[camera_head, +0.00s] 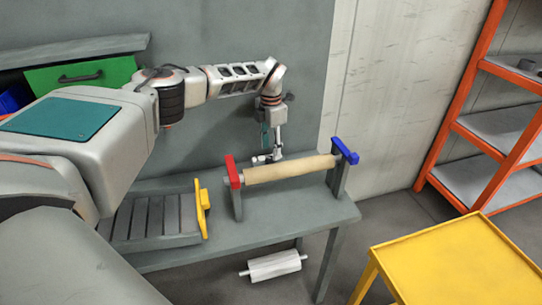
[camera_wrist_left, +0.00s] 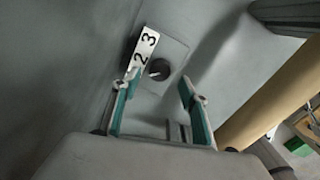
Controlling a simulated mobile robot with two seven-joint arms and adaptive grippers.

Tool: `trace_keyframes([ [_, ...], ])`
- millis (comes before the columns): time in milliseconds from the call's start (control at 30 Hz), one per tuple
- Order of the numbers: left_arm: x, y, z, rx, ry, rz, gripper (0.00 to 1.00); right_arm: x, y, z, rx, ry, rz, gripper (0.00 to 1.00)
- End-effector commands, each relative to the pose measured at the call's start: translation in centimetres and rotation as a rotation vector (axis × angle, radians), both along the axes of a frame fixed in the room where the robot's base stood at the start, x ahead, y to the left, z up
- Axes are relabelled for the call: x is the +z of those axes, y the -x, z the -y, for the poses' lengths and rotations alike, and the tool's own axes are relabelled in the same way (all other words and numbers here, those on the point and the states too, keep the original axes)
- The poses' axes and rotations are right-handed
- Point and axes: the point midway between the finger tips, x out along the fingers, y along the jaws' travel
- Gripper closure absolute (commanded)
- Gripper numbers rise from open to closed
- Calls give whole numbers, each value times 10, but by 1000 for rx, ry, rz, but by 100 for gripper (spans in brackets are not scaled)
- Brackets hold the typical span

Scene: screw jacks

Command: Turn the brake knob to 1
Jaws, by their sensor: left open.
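The brake knob (camera_wrist_left: 159,69) is a small round black dial with a light mark, on a grey plate in the left wrist view. Beside it is a white label (camera_wrist_left: 142,50) with the digits 2 and 3 showing; a 1 is not visible. My left gripper (camera_wrist_left: 160,88) is open. Its two teal-backed fingers stand on either side below the knob, apart from it, and the left fingertip overlaps the label's lower end. In the head view my left gripper (camera_head: 270,152) is at the grey wall panel behind the roller; I cannot make out the knob there. My right gripper is not in view.
A beige roller (camera_head: 290,169) lies between a red-topped bracket (camera_head: 233,174) and a blue-topped bracket (camera_head: 345,152) on the grey bench (camera_head: 275,222), close to my left gripper. A slatted tray (camera_head: 155,218) is left. A yellow table (camera_head: 460,262) and orange shelving (camera_head: 470,120) stand right.

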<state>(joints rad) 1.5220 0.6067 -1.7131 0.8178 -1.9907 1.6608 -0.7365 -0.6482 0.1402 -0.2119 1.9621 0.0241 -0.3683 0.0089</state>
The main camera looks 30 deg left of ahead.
Motion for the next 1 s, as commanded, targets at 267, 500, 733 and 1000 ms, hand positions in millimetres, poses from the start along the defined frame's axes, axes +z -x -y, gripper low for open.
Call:
trace_keyframes([
  [267,54,0,0,0,0,1,56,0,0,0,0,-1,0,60],
  [500,73,0,0,-1,0,-1,56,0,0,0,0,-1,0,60],
  [733,74,0,0,0,0,-1,56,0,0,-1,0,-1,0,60],
  [1000,74,0,0,0,0,-1,56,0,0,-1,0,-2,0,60],
])
